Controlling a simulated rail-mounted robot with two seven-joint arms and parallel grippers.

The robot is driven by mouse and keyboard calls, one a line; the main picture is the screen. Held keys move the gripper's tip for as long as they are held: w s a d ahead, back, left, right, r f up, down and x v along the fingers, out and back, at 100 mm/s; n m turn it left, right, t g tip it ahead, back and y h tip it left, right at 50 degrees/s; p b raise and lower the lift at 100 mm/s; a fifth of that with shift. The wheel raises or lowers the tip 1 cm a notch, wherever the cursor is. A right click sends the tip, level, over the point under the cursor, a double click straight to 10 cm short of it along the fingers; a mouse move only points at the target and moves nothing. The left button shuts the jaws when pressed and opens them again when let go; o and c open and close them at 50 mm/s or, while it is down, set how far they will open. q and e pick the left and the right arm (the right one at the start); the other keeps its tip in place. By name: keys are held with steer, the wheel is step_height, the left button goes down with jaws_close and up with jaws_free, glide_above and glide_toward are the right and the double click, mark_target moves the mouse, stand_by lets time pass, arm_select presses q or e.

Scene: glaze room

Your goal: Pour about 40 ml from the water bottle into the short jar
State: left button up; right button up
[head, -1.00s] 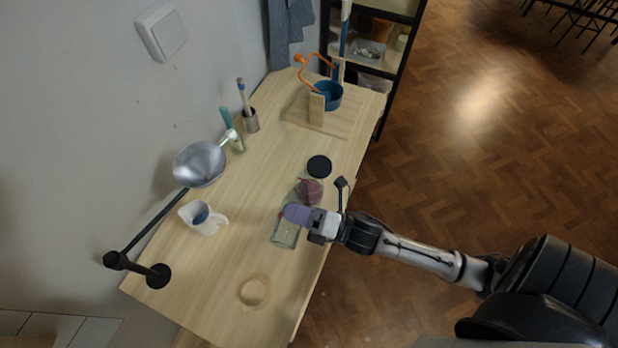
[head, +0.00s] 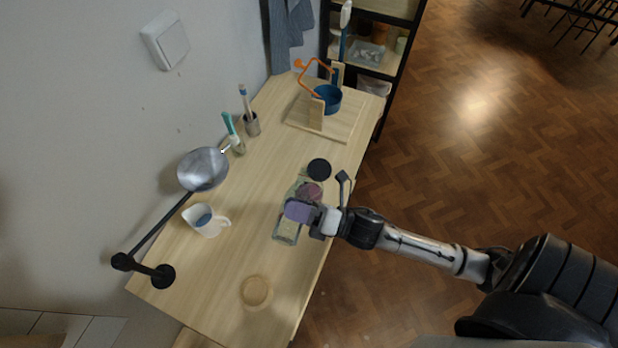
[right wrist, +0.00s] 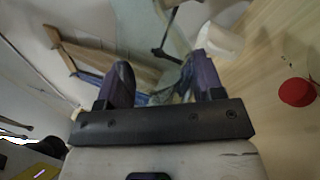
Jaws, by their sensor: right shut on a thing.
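My right gripper (head: 299,211), with purple fingers, is over the right edge of the wooden table and shut on a clear, pale green, glassy thing, which looks like the water bottle (head: 286,232). Its lower part shows below the fingers; the gripper hides its middle. In the right wrist view, the fingers (right wrist: 162,84) have glassy material between them. A dull red round thing (head: 312,191) shows just beyond the fingers; a red disc (right wrist: 297,92) lies at right in the wrist view. I cannot tell which thing is the short jar. My left gripper is not in view.
A white pitcher (head: 207,221) with blue inside stands left of the gripper. A black lamp (head: 160,275) with a metal shade (head: 203,169) stands by the wall. A black disc (head: 319,168) and shallow wooden dish (head: 256,291) lie on the table (head: 225,270). A wooden stand (head: 335,125) is farther back.

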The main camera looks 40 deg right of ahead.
mark_target(298, 195)
steer(key=shift+w+d+f+n+g+b, duration=0.2)
steer(key=shift+d+f+n+g+b, duration=0.15)
steer(key=shift+n, duration=0.65)
steer(key=r+n+p, duration=0.1)
steer(key=d+r+n+p, duration=0.1)
steer(key=r+n+g+p, duration=0.1)
steer(key=n, duration=0.1)
steer(key=shift+w+d+y, duration=0.2)
steer(key=shift+w+y, duration=0.1)
steer(key=shift+y, duration=0.1)
steer(key=shift+f+n+g, duration=0.25)
steer(key=shift+f+n, duration=0.35)
steer(key=shift+f, duration=0.05)
steer(key=shift+a+f+n, duration=0.15)
steer(key=shift+n, duration=0.55)
steer(key=shift+r+n+g, duration=0.2)
steer(key=shift+n+g, duration=0.1)
steer(key=shift+n, duration=0.3)
steer(key=shift+f+n, duration=0.5)
steer(key=shift+f, duration=0.1)
steer(key=shift+f+n+g, duration=0.3)
steer(key=shift+f+n, duration=0.05)
steer(key=shift+n, duration=0.25)
steer(key=shift+r+n+p, duration=0.3)
steer(key=shift+r+p, duration=0.15)
steer(key=shift+r+n+p, duration=0.25)
steer(key=shift+n+p, duration=0.35)
steer(key=shift+n, duration=0.1)
